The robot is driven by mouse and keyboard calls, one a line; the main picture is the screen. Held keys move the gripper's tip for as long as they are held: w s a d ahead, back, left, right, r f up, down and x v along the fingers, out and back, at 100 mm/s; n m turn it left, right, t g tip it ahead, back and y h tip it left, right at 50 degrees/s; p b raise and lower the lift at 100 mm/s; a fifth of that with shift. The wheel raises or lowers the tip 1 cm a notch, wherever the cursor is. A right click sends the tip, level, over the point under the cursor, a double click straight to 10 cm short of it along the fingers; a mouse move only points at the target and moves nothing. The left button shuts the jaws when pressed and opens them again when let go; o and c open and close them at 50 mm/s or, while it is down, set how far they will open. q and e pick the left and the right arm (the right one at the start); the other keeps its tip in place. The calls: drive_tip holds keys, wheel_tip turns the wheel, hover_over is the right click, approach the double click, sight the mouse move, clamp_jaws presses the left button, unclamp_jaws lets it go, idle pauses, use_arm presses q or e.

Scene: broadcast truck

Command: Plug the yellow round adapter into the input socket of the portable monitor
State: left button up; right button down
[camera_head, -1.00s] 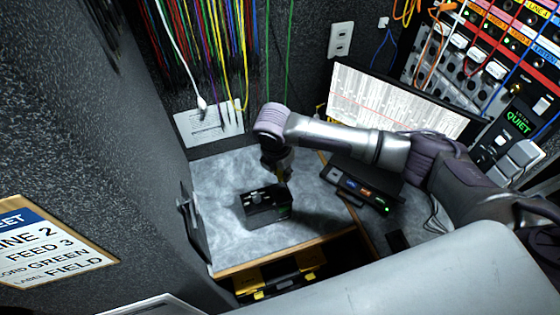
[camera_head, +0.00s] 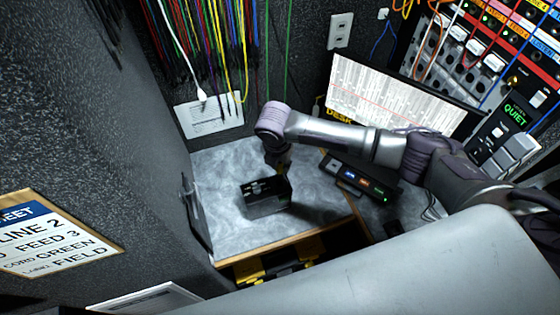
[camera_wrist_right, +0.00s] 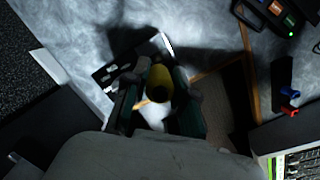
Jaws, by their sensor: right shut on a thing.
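A small black box (camera_head: 266,198), apparently the portable monitor, sits on the grey worktop with sockets or knobs on its top. My right gripper (camera_head: 280,164) points down just behind its right part. In the right wrist view, my right gripper (camera_wrist_right: 158,98) is shut on the yellow round adapter (camera_wrist_right: 158,78). The adapter overlaps the box (camera_wrist_right: 116,68) in that view; I cannot tell whether they touch. The fingers and adapter hide part of the box. The input socket cannot be made out. My left gripper is not in view.
The grey worktop (camera_head: 225,175) has bare room left of the box and a wooden front edge. A dark control unit (camera_head: 360,183) with lit buttons stands to the right. A large screen (camera_head: 390,100) and cable-filled panels stand behind. Yellow-and-black cases (camera_head: 265,268) lie below.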

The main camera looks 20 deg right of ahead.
sight(280, 173)
drive_tip(key=shift+f+b, duration=1.15)
drive_tip(key=shift+f, duration=1.25)
drive_tip(key=shift+p, duration=0.85)
drive_tip(key=shift+f+b, duration=0.9)
drive_tip(key=shift+f, duration=0.45)
drive_tip(key=c, duration=0.9)
unclamp_jaws()
drive_tip(key=shift+o, duration=0.2)
drive_tip(key=shift+r, duration=0.25)
wheel_tip(280, 173, up, 12)
drive_tip(key=s+a, duration=0.1)
drive_tip(key=shift+s+a+f, duration=0.15)
drive_tip(key=shift+s+f, duration=0.05)
drive_tip(key=shift+f, duration=0.05)
